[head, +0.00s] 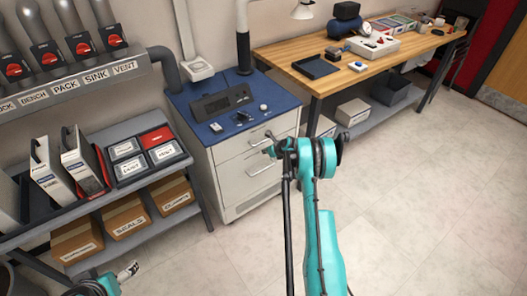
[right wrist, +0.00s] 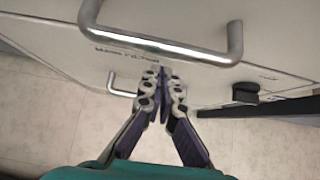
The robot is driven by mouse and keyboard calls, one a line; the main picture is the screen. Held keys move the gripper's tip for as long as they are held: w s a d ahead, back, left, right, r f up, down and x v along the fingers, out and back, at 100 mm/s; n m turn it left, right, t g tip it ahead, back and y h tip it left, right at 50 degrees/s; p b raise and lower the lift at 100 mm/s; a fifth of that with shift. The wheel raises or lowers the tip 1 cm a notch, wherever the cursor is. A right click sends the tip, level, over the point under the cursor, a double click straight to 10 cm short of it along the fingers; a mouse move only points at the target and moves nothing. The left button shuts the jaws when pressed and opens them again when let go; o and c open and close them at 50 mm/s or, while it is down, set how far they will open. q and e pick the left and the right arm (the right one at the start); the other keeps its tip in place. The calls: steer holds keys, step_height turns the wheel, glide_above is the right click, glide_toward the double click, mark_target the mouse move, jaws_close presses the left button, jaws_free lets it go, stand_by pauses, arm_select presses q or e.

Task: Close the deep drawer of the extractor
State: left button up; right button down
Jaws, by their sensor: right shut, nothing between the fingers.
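The extractor (head: 232,150) is a white cabinet with a blue top, and its front has two drawers with bar handles. The lower, deep drawer (head: 240,186) looks about flush with the cabinet; I cannot tell whether a small gap remains. Its handle (head: 264,167) also shows in the right wrist view (right wrist: 122,92), beyond the larger upper handle (right wrist: 165,45). My right gripper (head: 270,149) is shut and empty in front of the cabinet. Its fingertips (right wrist: 164,76) point at the white front between the handles; contact is unclear. My left gripper (head: 128,271) is at the lower left, its jaws unclear.
A shelf with binders (head: 60,165) and cardboard boxes (head: 126,218) stands left of the extractor. A wooden workbench (head: 345,82) with tools and trays stands to its right. A dark knob (right wrist: 243,92) shows in the right wrist view. The floor in front is clear.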

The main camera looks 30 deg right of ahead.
steer(key=s+a+f+p+v, duration=0.1)
steer(key=p+v, duration=0.3)
steer(key=v, duration=0.7)
steer(key=s+a+r+n+g, duration=0.1)
steer(key=s+a+r+n, duration=0.4)
steer(key=a+r+n, duration=0.55)
steer(key=s+a+r+n+g, duration=0.1)
steer(key=s+a+r+n, duration=0.55)
steer(key=r, duration=0.65)
arm_select(q)
steer(key=r, duration=0.2)
steer(key=s+r, duration=0.1)
steer(key=r, duration=0.1)
steer(key=shift+a, duration=0.25)
arm_select(e)
steer(key=s+a+r+n, duration=0.1)
steer(key=s+a+n, duration=0.5)
steer(key=s+n, duration=0.3)
steer(key=s+a+n, duration=0.6)
steer(key=s+n, duration=0.3)
steer(key=s, duration=0.2)
steer(key=shift+s+r+h, duration=0.25)
steer(key=shift+r+h, duration=0.15)
arm_select(q)
steer(key=shift+d, duration=0.1)
